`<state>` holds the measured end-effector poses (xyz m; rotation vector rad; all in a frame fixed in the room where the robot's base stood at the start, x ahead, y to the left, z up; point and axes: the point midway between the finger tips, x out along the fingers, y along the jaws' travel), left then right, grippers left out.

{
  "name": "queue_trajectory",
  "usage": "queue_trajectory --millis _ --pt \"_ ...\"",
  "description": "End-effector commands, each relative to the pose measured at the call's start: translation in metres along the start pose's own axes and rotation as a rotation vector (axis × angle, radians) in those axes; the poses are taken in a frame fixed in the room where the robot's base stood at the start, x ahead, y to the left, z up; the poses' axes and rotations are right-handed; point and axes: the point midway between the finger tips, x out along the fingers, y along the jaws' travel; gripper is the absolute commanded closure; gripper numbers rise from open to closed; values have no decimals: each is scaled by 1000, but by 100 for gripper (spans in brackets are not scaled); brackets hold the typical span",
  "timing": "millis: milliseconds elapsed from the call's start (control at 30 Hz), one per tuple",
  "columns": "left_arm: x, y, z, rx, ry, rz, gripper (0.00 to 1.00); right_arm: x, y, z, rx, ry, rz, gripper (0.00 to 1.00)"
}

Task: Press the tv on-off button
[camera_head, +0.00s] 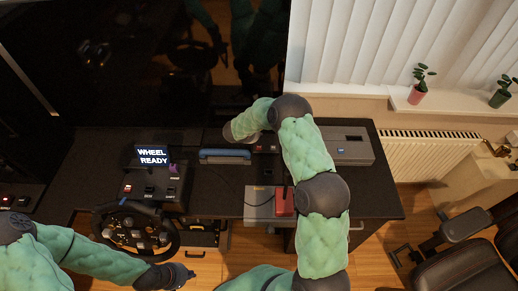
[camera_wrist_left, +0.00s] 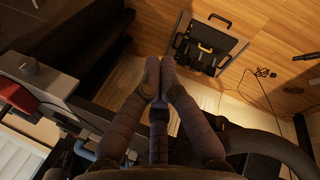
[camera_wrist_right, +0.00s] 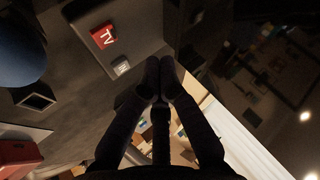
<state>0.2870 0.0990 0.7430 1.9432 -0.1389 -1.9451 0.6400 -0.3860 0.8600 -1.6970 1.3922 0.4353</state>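The red TV button (camera_wrist_right: 103,35), lettered "TV", sits on a dark grey box (camera_wrist_right: 132,28) at the upper left of the right wrist view. A small pale switch (camera_wrist_right: 121,66) is beside it. My right gripper (camera_wrist_right: 160,66) is shut and empty; in that view its tips are right of and below the button, apart from it. In the head view my right arm reaches over the desk and hides part of the box (camera_head: 268,147). My left gripper (camera_head: 188,274) is low, near the steering wheel; its fingers (camera_wrist_left: 159,65) are together and empty. The large dark TV screen (camera_head: 120,60) is behind the desk.
A steering wheel (camera_head: 135,230) and a "WHEEL READY" display (camera_head: 152,157) are at the desk's left. A blue-handled item (camera_head: 225,156), grey console (camera_head: 350,147) and red-topped item (camera_head: 284,200) stand on the desk. Pedals (camera_wrist_left: 208,45) lie on the floor.

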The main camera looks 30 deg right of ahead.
Motion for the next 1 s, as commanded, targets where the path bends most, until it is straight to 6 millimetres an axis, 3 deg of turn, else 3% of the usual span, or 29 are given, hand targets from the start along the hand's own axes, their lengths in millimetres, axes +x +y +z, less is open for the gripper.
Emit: queue_trajectory --millis 167,367,700,1000 --pt "27 -10 -1 0 -1 0 100 14 -15 -7 208 -176 -105 100" --pt "51 -18 -2 0 -1 0 100 9 -26 -16 421 -408 -177 100" --pt "84 -30 -3 0 -1 0 100 -24 -12 -27 659 -766 -154 100" --pt "91 -32 -3 0 0 0 100 -40 0 -29 714 -875 -108 100"
